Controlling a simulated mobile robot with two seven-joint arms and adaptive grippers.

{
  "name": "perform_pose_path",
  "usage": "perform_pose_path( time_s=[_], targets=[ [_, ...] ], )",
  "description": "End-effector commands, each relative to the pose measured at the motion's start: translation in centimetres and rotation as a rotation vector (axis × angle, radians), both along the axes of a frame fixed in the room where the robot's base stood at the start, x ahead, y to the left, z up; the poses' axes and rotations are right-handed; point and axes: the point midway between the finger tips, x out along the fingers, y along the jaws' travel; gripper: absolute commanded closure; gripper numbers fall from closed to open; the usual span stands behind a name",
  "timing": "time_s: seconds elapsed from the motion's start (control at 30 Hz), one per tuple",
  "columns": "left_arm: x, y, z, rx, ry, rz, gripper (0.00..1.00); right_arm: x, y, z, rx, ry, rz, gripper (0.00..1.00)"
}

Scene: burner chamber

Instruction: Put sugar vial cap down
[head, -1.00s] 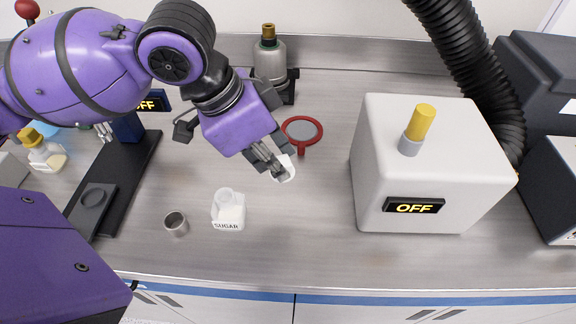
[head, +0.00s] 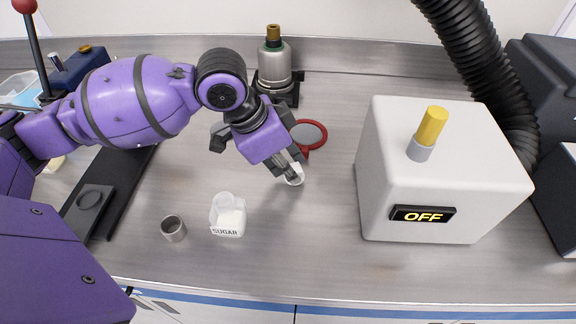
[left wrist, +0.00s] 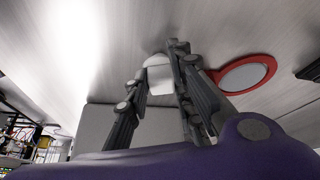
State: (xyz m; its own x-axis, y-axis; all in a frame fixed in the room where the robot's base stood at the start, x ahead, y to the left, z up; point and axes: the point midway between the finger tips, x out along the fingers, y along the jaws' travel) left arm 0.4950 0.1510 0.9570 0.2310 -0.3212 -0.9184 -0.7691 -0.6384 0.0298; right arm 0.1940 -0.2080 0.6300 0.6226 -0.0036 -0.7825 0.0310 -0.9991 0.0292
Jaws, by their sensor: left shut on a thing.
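The white sugar vial cap (head: 296,175) is between the fingers of my left gripper (head: 289,170), which is shut on it. The cap is low over the bench, and I cannot tell whether it touches the surface. In the left wrist view the cap (left wrist: 159,76) shows between the two fingertips (left wrist: 160,65). The open sugar vial (head: 228,215), labelled SUGAR, stands upright to the left and nearer the bench's front edge. My right gripper is not in view.
A red-rimmed round mesh (head: 322,133) lies just behind the gripper. A grey metal cup (head: 173,229) stands left of the vial. A white box (head: 445,185) with an OFF display is to the right. Bare bench (head: 310,255) lies in front of the gripper.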

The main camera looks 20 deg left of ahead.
Motion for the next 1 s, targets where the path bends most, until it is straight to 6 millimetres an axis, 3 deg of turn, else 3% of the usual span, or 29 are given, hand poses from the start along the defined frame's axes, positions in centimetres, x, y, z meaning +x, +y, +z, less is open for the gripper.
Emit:
perform_pose_path(
  time_s=[0.2,0.23,0.37,0.77,1.0],
  targets=[
    [0.0,0.0,-0.2,0.000,0.000,0.001,1.00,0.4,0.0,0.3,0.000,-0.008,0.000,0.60],
    [0.0,0.0,-0.3,0.001,-0.001,0.000,0.77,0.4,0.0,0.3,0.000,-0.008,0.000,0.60],
    [0.0,0.0,-0.3,0.001,-0.001,0.000,0.60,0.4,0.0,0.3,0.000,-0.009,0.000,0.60],
    [0.0,0.1,0.3,0.001,-0.001,0.000,0.59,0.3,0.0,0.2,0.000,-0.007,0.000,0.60],
    [-1.0,1.6,4.5,0.004,-0.005,0.003,0.59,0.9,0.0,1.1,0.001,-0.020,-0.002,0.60]
  ],
)
